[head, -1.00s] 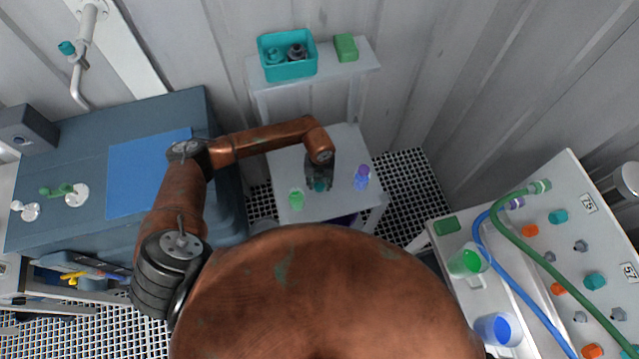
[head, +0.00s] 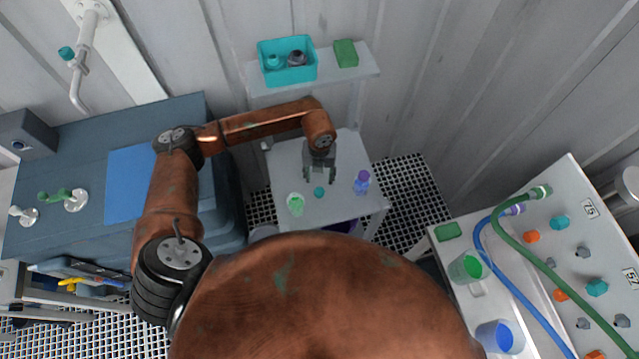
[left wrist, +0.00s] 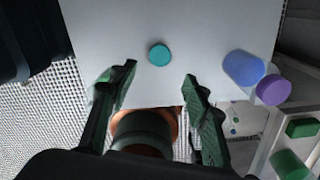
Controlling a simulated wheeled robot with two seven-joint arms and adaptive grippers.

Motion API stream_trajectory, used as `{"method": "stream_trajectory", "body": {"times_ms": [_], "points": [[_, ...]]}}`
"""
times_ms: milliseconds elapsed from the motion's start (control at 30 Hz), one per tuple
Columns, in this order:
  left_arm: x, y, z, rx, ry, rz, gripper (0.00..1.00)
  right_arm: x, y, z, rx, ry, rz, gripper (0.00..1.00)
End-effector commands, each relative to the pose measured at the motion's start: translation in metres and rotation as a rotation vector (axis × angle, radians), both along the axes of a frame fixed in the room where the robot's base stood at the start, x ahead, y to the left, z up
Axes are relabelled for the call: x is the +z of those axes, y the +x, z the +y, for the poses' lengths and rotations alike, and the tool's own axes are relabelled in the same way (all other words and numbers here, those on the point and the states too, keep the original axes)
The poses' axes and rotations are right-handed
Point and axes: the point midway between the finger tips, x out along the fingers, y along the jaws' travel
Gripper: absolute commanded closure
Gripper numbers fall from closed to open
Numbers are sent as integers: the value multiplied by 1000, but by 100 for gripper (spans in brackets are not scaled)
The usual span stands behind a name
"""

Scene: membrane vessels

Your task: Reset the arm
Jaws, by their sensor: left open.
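My left gripper (head: 319,181) is open and empty above the small grey table (head: 345,150). It also shows in the left wrist view (left wrist: 159,74), with its two dark fingers apart. A round teal cap (head: 319,192) lies on the table, just in front of the fingertips in the head view. In the left wrist view the teal cap (left wrist: 160,54) sits beyond the gap between the fingers. My left arm reaches in from the left, bent at the elbow. My right gripper is not in view.
On the table stand a green vessel (head: 295,205) at left and a blue vessel with purple top (head: 362,182) at right. Behind is a shelf with a teal bin (head: 288,75) and green block (head: 346,53). A hose panel (head: 575,240) stands at right.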

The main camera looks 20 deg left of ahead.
Motion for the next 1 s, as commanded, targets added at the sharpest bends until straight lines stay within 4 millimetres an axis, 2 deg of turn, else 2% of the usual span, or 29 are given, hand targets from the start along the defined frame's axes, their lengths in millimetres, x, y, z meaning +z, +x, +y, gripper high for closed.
{"method": "stream_trajectory", "body": {"times_ms": [100, 200, 500, 567, 800, 1000], "points": [[14, 1, 0, -1, -1, -1, 56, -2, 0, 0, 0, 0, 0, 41], [19, 0, 0, 0, 0, 0, 56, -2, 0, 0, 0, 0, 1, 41], [24, 0, 0, 0, 0, 0, 56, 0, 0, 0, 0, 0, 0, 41], [31, 0, 0, 0, 0, -1, 56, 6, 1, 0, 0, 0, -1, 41], [77, 1, 0, 0, 0, -8, 56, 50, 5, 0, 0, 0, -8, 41], [101, 1, 0, 0, 0, -11, 56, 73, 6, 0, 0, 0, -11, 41]]}}
